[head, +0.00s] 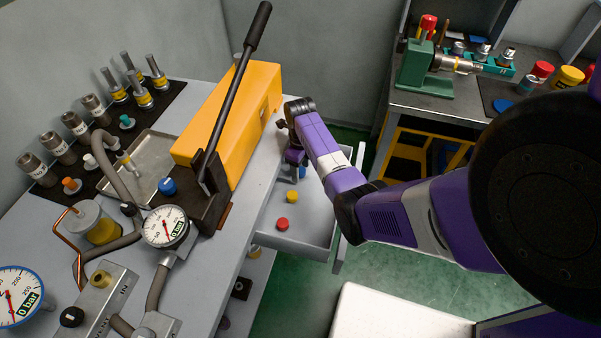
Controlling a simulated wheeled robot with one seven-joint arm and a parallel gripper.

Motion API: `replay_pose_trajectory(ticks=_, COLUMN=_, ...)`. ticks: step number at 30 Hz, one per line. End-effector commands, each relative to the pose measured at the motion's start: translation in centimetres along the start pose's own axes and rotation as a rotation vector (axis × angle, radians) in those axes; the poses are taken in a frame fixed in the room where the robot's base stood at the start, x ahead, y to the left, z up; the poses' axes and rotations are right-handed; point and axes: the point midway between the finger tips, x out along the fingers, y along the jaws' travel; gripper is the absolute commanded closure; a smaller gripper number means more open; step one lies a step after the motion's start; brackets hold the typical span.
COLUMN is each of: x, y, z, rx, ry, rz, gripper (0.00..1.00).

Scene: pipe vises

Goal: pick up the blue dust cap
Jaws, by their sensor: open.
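An open drawer (299,228) under the workbench holds a yellow cap (292,196) and a red cap (282,224). A small blue cap (302,172) shows partly at the drawer's far end, just below my gripper (295,160), which hides much of it. My gripper points down over the drawer and is open; I cannot tell whether its fingers touch or surround the cap. Another blue cap-like piece (168,186) sits on the bench by the base of the yellow hand pump, well left of my gripper.
The yellow pump (240,115) with its long black lever (232,95) stands close left of my gripper. Gauges, hoses and fittings crowd the bench (215,262). A second bench (425,108) with a green vise (425,72) stands at the back right.

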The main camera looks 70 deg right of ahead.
Motion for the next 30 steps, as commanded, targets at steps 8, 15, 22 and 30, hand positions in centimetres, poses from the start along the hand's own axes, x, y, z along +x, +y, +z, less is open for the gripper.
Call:
replay_pose_trajectory(ticks=8, x=0.2, y=0.0, z=0.0, rx=0.0, ry=-0.001, rz=-0.001, gripper=0.47)
replay_pose_trajectory(ticks=15, x=0.2, y=0.0, z=0.0, rx=0.0, ry=-0.001, rz=0.0, gripper=0.94)
replay_pose_trajectory(ticks=22, x=0.2, y=0.0, z=0.0, rx=0.0, ry=-0.001, rz=-0.001, gripper=1.0)
replay_pose_trajectory(ticks=30, x=-0.8, y=0.0, z=0.1, rx=-0.001, ry=-0.003, rz=-0.002, gripper=1.0)
